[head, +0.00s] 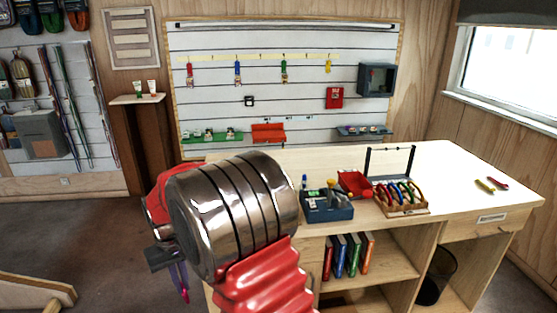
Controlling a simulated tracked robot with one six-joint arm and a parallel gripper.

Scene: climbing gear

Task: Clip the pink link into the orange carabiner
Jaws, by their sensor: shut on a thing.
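My gripper (161,258) is at the left, in front of the workbench and low over the floor, partly hidden behind my own wrist. It is shut on a thin purple and pink piece (181,281) that hangs below the dark fingers. This looks like the pink link, but its shape is small and partly covered. I cannot pick out the orange carabiner for certain. Several coloured rings stand in a wooden rack (403,208) on the bench, far to the right of my gripper, but they are too small to tell apart.
The pale workbench (455,165) has a blue-grey box (328,212) and a red tray (354,184) left of the rack. Yellow and red tools (491,184) lie at its right. Its middle right is bare. Gear hangs on the slatted wall (215,110). A waste bin (437,277) stands below.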

